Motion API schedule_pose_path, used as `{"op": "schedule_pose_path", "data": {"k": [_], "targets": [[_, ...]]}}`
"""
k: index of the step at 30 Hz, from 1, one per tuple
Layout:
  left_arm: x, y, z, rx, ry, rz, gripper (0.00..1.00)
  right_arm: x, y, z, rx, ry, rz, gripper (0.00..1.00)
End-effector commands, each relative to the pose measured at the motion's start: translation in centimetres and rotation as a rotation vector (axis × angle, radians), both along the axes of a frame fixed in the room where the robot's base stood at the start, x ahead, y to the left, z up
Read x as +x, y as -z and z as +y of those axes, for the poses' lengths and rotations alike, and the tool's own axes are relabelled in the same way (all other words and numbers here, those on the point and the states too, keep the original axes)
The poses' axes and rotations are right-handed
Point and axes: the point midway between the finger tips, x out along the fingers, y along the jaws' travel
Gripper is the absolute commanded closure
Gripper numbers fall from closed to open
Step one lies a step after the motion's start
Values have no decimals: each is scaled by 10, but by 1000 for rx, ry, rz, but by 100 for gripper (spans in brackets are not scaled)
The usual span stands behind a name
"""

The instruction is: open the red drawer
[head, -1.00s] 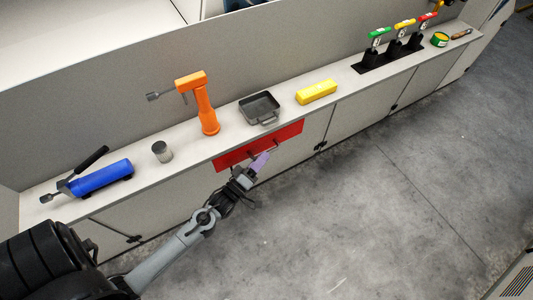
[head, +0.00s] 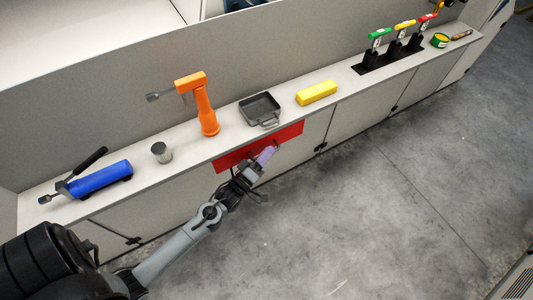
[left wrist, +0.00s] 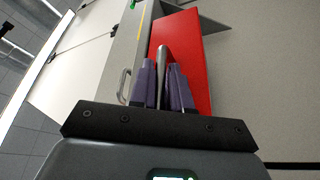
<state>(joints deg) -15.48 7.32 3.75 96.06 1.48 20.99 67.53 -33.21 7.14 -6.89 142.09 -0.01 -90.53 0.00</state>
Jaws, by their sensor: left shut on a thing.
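The red drawer front (head: 231,161) is set in the cabinet side below the worktop, beneath the grey tray. My left gripper (head: 270,150) is at the right part of this front, with its purple fingers over the handle. In the left wrist view the red front (left wrist: 193,52) rises behind the fingers. The grey bar handle (left wrist: 162,62) stands between the two purple fingers (left wrist: 163,82), and they are shut on it. In the head view the fingers mostly hide the handle. I cannot tell whether the drawer stands slightly out. My right gripper is out of view.
On the worktop (head: 228,118) are a blue tool (head: 100,180), a metal cup (head: 161,152), an orange clamp-like tool (head: 203,108), a grey tray (head: 260,107) and a yellow block (head: 317,93). The grey floor (head: 350,210) before the cabinets is clear.

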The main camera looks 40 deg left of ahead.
Motion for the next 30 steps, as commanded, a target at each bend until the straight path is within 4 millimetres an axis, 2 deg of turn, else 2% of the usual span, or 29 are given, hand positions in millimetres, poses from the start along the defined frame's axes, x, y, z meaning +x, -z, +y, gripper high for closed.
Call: {"op": "schedule_pose_path", "data": {"k": [4,7,15,19,23,30], "targets": [[-1,-1,-2,-1,0,0,100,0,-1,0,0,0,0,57],[-5,-2,-15,-5,1,2,100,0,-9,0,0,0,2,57],[-28,-4,-83,-7,2,3,100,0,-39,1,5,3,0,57],[-35,-2,-106,-5,2,0,100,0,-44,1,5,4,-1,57],[-39,-1,-116,-2,1,0,100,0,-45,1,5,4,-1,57],[-39,0,-116,-1,2,0,100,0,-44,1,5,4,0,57]]}}
